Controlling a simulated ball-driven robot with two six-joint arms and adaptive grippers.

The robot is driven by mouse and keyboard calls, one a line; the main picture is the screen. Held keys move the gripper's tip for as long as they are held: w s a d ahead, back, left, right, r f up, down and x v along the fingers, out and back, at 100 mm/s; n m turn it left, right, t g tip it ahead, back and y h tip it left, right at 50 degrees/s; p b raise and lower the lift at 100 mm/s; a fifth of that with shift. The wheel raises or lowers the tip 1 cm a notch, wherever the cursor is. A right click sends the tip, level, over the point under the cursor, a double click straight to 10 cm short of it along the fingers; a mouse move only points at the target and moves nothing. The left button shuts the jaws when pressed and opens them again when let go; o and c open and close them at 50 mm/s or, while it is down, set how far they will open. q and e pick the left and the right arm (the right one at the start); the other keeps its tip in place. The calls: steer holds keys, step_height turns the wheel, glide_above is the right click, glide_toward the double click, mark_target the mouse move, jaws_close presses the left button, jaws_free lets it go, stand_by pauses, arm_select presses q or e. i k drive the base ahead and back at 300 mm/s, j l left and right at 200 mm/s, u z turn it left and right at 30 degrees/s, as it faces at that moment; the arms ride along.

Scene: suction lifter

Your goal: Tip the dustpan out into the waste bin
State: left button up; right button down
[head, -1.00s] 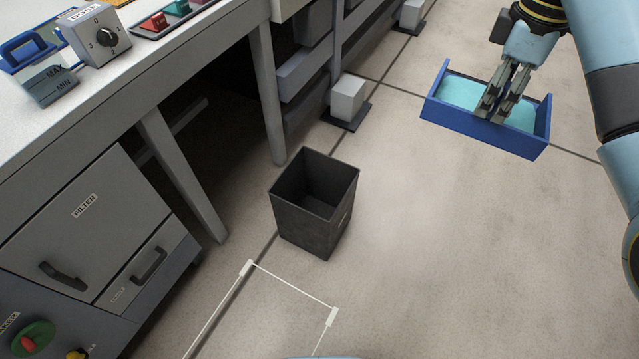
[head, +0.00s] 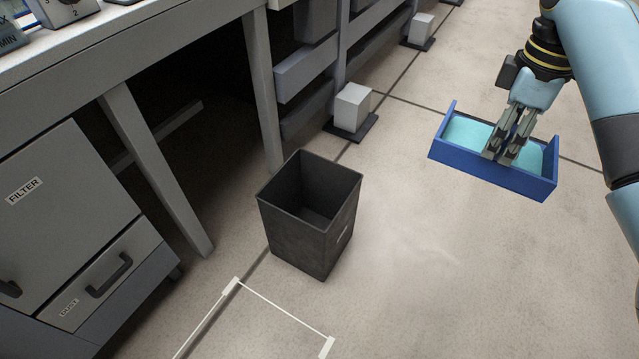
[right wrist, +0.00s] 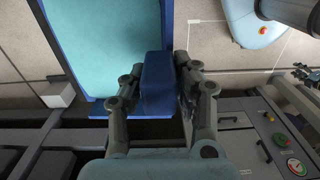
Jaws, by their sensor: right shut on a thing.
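The dustpan (head: 480,172) is a blue tray with a flat turquoise inside, at the upper right of the head view. It is held above the floor, about level, right of the bin and apart from it. My right gripper (head: 508,150) is shut on its blue handle (right wrist: 158,82), which shows between the fingers in the right wrist view. No loose dirt can be made out in the pan. The waste bin (head: 318,245) is a dark grey, open-topped square box standing upright on the floor. A dark jointed part at the wrist view's right edge may be my left gripper (right wrist: 306,75).
A grey block on a dark foot (head: 352,108) stands behind the bin. A white outline (head: 285,308) marks the floor in front. Floor between bin and dustpan is clear.

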mark_target(309, 209)
steer(key=i+l+u, duration=0.1)
steer(key=l, duration=0.3)
steer(key=i+l+u, duration=0.15)
steer(key=l, duration=0.3)
steer(key=i+l+u, duration=0.1)
steer(key=l, duration=0.35)
steer(key=u, duration=1.5)
steer(key=i+l, duration=0.05)
